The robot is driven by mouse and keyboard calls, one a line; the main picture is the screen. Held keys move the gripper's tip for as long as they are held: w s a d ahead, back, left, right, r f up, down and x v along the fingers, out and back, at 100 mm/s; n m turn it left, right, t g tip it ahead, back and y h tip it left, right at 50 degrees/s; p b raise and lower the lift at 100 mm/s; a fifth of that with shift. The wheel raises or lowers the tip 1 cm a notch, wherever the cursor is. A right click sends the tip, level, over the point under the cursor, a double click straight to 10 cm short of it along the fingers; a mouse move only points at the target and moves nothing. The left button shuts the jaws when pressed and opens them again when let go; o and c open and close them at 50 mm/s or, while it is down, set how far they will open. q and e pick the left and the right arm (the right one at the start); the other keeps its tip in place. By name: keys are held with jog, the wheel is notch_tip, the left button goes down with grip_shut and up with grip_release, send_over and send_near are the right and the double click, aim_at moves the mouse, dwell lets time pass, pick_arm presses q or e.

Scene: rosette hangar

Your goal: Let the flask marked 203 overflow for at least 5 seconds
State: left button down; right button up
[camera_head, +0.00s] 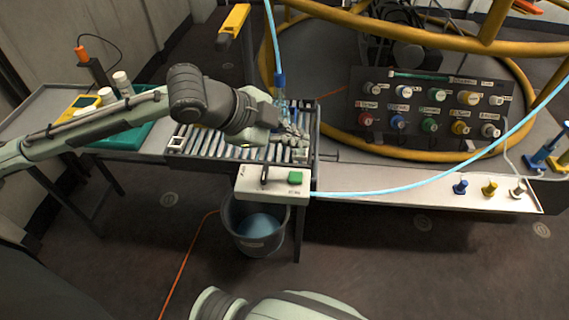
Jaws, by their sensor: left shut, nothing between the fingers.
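My left gripper (291,137) is over the slatted rack (205,143), its fingers shut with nothing between them. Just behind it, a light-blue hose comes down from above into a blue fitting (280,81). Below the fitting is a clear bluish vessel (283,104), partly hidden by my gripper. I cannot read a 203 marking on it or tell its liquid level. My right gripper is not in view.
A dark bucket (244,239) with blue content stands below the box. A panel of coloured knobs (430,105) is at the right, inside yellow rails. A light-blue hose (400,190) crosses the long bench (400,178). A green tray (121,134) lies at the left.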

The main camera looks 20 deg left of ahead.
aim_at(293, 178)
pick_arm(q)
jog(key=shift+w+a, duration=0.15)
jog(key=shift+a, duration=0.1)
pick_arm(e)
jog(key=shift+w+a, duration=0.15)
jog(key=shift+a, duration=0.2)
pick_arm(q)
notch_tip(293, 178, down, 4)
jog(key=shift+r, duration=0.1)
jog(key=shift+f, duration=0.35)
jog(key=shift+f+b, duration=0.75)
jog(key=shift+b, duration=0.35)
jog(key=shift+f+b, duration=0.4)
jog(key=shift+f, duration=0.95)
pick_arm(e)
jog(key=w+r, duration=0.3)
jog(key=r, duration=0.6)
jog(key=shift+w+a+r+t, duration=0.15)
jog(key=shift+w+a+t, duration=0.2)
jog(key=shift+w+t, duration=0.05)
